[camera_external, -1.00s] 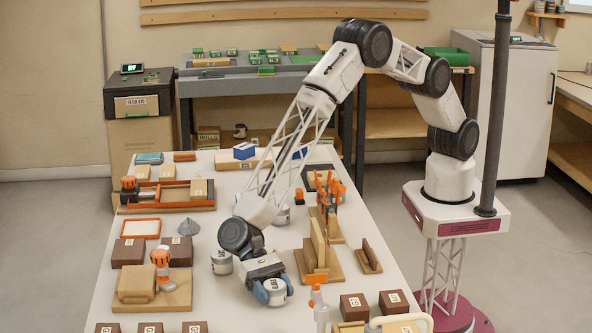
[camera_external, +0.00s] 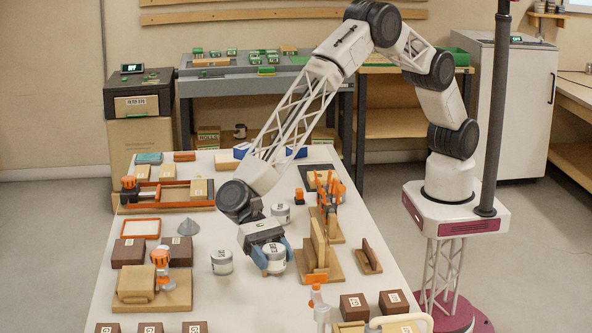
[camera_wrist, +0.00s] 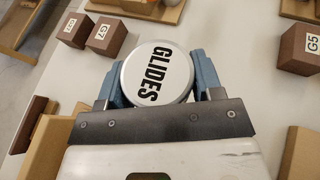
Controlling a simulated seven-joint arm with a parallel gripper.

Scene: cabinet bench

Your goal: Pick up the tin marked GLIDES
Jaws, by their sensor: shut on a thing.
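The tin marked GLIDES (camera_wrist: 158,75) is a round white and grey tin with black lettering on its lid. My gripper (camera_wrist: 157,80) is shut on it, with a blue finger on each side of the tin. In the external view the tin (camera_external: 274,261) is between the fingers of my gripper (camera_external: 270,258), and it appears lifted above the bench. The underside of the tin is hidden in the wrist view.
Another tin (camera_external: 222,262) stands to the left of my gripper, and one more (camera_external: 281,213) stands behind it. A wooden upright stand (camera_external: 318,258) is close on the right. Brown blocks (camera_external: 354,306) lie at the front right.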

